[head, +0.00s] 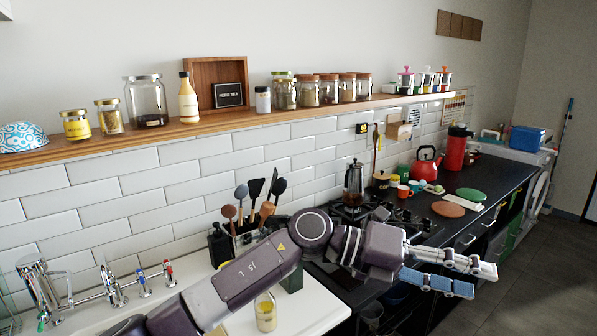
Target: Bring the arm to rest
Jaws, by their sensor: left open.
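My left arm comes in from the bottom left and stretches right across the counter. My left gripper (482,279) is at its end, in front of the dark worktop's edge and above the floor side. Its fingers are spread apart and nothing shows between them. It touches no object that I can see. My right gripper is not in the head view.
The gas hob (375,213) lies behind my forearm, with a moka pot (353,184) on it. A red kettle (425,165) stands farther right. A utensil holder (245,236) and a jar (265,312) are near my arm. Floor at right is open.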

